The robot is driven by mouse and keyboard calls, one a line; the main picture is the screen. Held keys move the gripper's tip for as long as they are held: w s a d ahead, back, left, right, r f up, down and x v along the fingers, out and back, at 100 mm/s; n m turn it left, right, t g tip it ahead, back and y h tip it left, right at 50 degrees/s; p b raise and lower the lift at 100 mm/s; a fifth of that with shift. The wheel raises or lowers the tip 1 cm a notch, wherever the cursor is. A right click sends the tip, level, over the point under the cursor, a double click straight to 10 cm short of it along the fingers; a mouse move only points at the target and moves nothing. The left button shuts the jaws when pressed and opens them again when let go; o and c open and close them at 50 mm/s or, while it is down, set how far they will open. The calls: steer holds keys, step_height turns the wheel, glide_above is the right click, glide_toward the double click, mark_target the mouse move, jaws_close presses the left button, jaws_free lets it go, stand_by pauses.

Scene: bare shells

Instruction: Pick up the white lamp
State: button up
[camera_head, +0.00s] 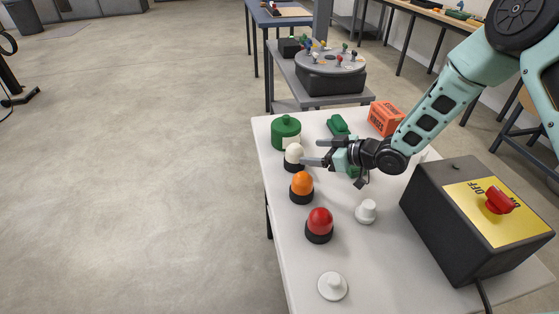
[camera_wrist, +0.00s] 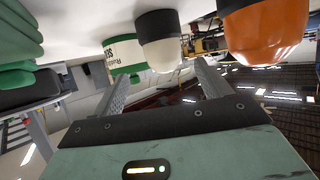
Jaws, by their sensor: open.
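The white lamp (camera_head: 294,153), a white dome on a black base, stands upright near the table's left edge, between a green canister (camera_head: 286,127) and an orange lamp (camera_head: 302,183). In the wrist view, which is upside down, the white lamp (camera_wrist: 162,56) appears centred between and beyond the fingertips. My gripper (camera_head: 311,151) is open and empty, reaching from the right. One fingertip appears at the lamp's right side; I cannot tell whether it touches. The gripper's two fingers also show in the wrist view (camera_wrist: 161,72).
The orange lamp also shows close by in the wrist view (camera_wrist: 262,35). A red lamp (camera_head: 320,222), white knob-like pieces (camera_head: 366,211), a green object (camera_head: 337,125), an orange box (camera_head: 385,118) and a black switch box (camera_head: 440,215) share the table (camera_head: 290,262). Open floor lies left.

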mark_target(303, 154)
steer(key=p+x, duration=0.1)
steer(key=x, duration=0.2)
steer(key=p+x, duration=0.1)
steer(key=x, duration=0.3)
steer(key=shift+s+a+f, duration=0.1)
steer(key=shift+a+f, duration=0.2)
steer(key=shift+f, duration=0.05)
steer(key=c, duration=1.2)
